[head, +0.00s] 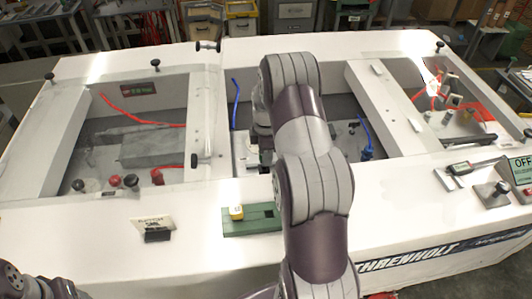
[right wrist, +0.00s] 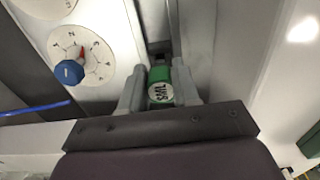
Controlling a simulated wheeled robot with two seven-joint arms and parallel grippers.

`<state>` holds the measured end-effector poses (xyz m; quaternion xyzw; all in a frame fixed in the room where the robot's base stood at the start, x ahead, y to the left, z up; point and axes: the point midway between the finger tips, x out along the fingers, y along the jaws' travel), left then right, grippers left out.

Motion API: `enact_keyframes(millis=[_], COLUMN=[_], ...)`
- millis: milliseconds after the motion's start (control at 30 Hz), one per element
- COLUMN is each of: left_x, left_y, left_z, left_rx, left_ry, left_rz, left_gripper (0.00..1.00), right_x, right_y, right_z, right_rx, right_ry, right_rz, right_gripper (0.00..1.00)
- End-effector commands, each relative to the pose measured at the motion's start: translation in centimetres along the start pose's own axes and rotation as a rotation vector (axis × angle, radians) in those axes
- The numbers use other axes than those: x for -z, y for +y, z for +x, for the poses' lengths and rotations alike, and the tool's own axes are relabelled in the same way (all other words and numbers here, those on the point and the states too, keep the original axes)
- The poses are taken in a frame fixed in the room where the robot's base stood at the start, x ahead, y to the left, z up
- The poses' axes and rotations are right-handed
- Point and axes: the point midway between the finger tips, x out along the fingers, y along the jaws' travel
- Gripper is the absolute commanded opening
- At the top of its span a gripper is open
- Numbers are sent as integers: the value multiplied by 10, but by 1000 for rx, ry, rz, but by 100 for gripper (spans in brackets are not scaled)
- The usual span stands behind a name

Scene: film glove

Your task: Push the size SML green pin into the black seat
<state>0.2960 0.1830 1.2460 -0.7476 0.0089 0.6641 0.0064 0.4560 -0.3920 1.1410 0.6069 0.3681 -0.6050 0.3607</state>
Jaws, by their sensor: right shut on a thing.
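My right gripper (right wrist: 160,86) is shut on the green pin (right wrist: 159,93), between its two grey fingers in the right wrist view. The pin's round pale end carries dark letters that look like SML, upside down. A dark part (right wrist: 158,48) lies just beyond the pin between pale walls. I cannot tell whether it is the black seat or whether the pin touches it. In the head view my right arm reaches into the middle bay of the white bench (head: 120,215) and hides most of the gripper and the pin. My left gripper is not in view.
A green holder (head: 262,226) with a yellow piece (head: 237,212) stands on the front ledge, right of a small sign (head: 154,225). A blue knob (right wrist: 68,72) on a numbered dial is left of the gripper. Clear covers and bay walls stand on both sides.

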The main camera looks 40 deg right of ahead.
Motion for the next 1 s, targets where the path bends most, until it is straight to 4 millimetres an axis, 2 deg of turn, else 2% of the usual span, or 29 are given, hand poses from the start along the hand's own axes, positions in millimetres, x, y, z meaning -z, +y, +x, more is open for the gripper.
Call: enact_keyframes(millis=[1000], left_x=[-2], left_y=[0], left_z=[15], left_rx=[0], left_ry=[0], left_rz=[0], left_gripper=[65], right_x=[0], right_y=[0], right_z=[22], right_rx=[0], right_ry=[0], right_rz=[0], right_gripper=[0])
